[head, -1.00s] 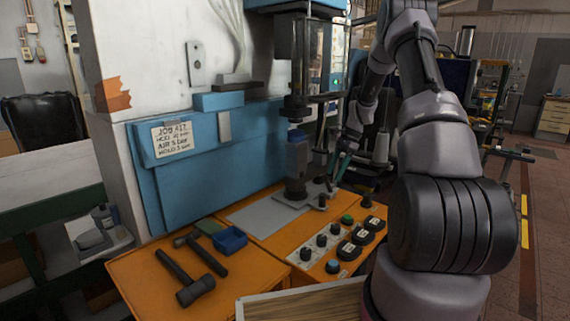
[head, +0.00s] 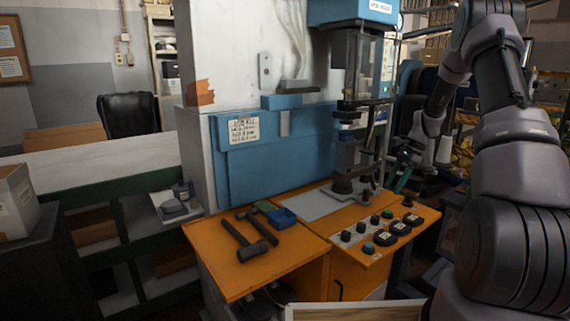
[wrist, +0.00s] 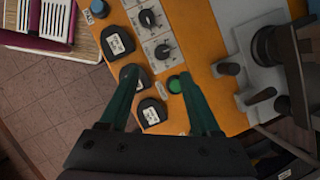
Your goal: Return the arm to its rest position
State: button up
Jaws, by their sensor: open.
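My arm (head: 510,150) rises at the right of the head view, bends at the top and reaches down behind the control panel's right side. My gripper (head: 403,182) is small there, pointing down just right of the press, with green fingers. In the wrist view my gripper (wrist: 158,78) has its two green fingers spread apart with nothing between them. They hang over the edge of the orange panel, near black labelled buttons and a green button (wrist: 176,84). I cannot tell the exact height above the panel.
The press (head: 345,150) with its post stands close left of the gripper. A wooden-edged board (head: 350,312) is at the bottom.

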jog(key=s+a+r+n+t+h, duration=0.1)
jog(key=s+a+r+n, duration=0.2)
jog(key=r, duration=0.5)
jog(key=s+a+r+n+t, duration=0.1)
jog(key=s+a+r, duration=0.2)
jog(key=s+r, duration=0.35)
jog(key=s+a+r+n+t+h, duration=0.1)
jog(key=s+a+r+n, duration=0.15)
jog(key=r, duration=0.75)
jog(key=s+a+r+n+t, duration=0.2)
jog(key=s+r+n, duration=0.1)
jog(key=s, duration=0.7)
jog(key=s+a+r+n+t, duration=0.2)
jog(key=s+a+r+n, duration=0.1)
jog(key=s, duration=0.8)
jog(key=shift+r+t, duration=0.3)
jog(key=shift+s, duration=0.1)
jog(key=shift+c, duration=0.3)
